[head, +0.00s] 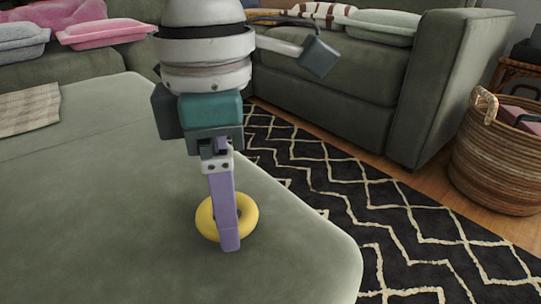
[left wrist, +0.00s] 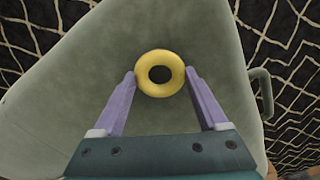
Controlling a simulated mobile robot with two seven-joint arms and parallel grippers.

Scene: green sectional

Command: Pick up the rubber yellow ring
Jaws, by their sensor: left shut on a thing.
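The yellow rubber ring (head: 205,222) is at the green sofa seat (head: 90,220), near its rounded front corner. My left gripper (head: 230,244) reaches down from above, and its purple near finger hides the middle of the ring in the head view. In the left wrist view the ring (left wrist: 160,91) sits between the two purple fingertips, which press on its outer left and right sides. The gripper is shut on the ring. I cannot tell whether the ring still touches the seat. My right gripper is not in view.
A black-and-cream patterned rug (head: 375,215) lies beyond the seat edge. A wicker basket (head: 490,165) stands at the right. A checked cloth (head: 28,108) lies on the seat at the left. The seat around the ring is clear.

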